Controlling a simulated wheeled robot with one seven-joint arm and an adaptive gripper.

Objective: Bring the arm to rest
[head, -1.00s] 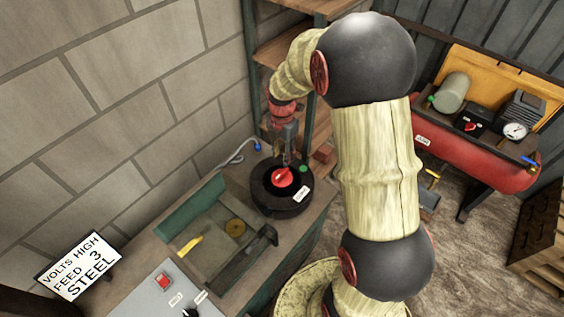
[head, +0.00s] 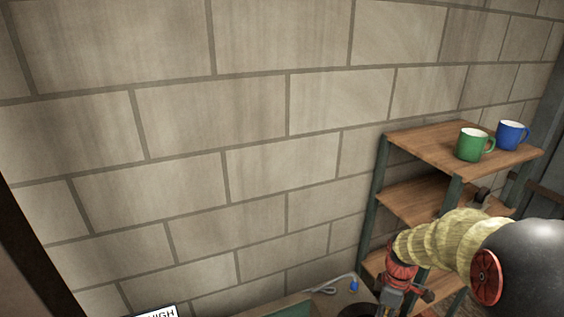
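My arm comes in from the lower right in the head view, with a black ball joint and a ribbed cream sleeve bending down to a red wrist. My gripper (head: 390,298) hangs below this wrist at the bottom edge, in front of the shelf's left side. Its fingertips are cut off by the frame or too small to make out, so I cannot tell whether it is open or shut or holds anything.
A wooden shelf unit (head: 425,146) with green posts stands at the right, holding a green mug (head: 471,146) and a blue mug (head: 511,136) on top. A block wall (head: 200,130) fills most of the view. A sign (head: 160,312) barely shows at the bottom.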

